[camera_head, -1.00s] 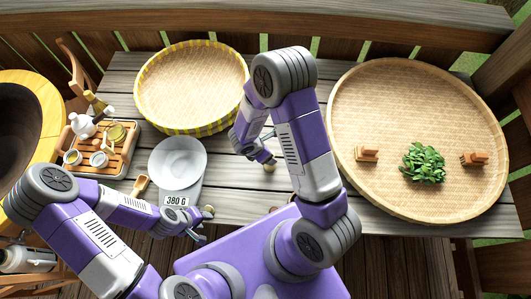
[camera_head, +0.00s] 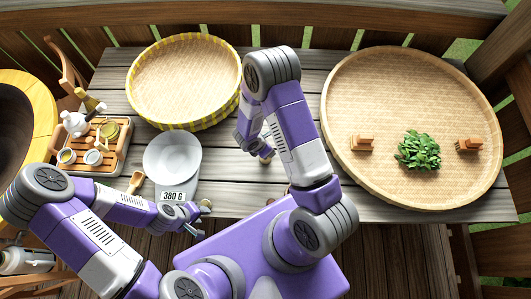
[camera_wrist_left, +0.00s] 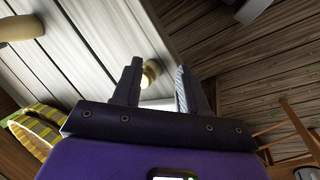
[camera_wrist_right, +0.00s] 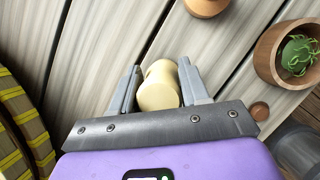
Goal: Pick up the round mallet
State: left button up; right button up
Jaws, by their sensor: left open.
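A pale cream cylinder-shaped piece (camera_wrist_right: 158,88), which looks like a mallet head, lies between the fingers of my right gripper (camera_wrist_right: 160,82) in the right wrist view. The fingers stand apart on either side of it; contact is unclear. It shows small in the head view (camera_head: 266,157). My left gripper (camera_head: 195,228) is open at the table's front edge, near a small pale knob (camera_head: 205,205). In the left wrist view this knob (camera_wrist_left: 151,71) shows behind and between the open fingers (camera_wrist_left: 158,75). I cannot tell which piece is the round mallet.
A yellow-rimmed basket (camera_head: 150,116) is behind. A large round tray (camera_head: 400,195) with leaves and two brushes fills the right side.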

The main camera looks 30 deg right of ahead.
grip_shut()
notch_tip(320, 180, up, 10)
jog(key=shift+r+p, duration=0.1)
jog(key=shift+p, duration=0.75)
jog(key=shift+o, duration=0.8)
grip_release()
grip_shut()
